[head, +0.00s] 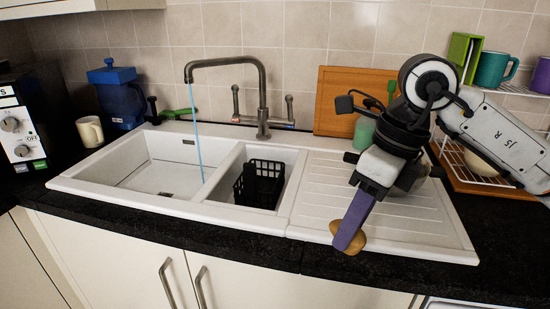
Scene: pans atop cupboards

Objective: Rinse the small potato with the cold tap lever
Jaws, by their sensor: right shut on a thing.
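A brown small potato (345,244) shows at the fingertips of my right gripper (350,236). The gripper is shut on the potato over the front of the ridged drainer, and its purple finger hides part of it. The grey tap (262,95) stands behind the sink with its spout turned left. It has a left lever (236,101) and a right lever (289,108). A thin blue water stream (195,135) runs from the spout to near the divider between the bowls. My left gripper is out of view.
The large left bowl (150,175) of the white sink looks empty. A black basket (258,185) sits in the small bowl. A green-topped bottle (363,133) and wooden board (335,100) stand behind the drainer. A dish rack (470,165) is at right, a mug (89,131) at left.

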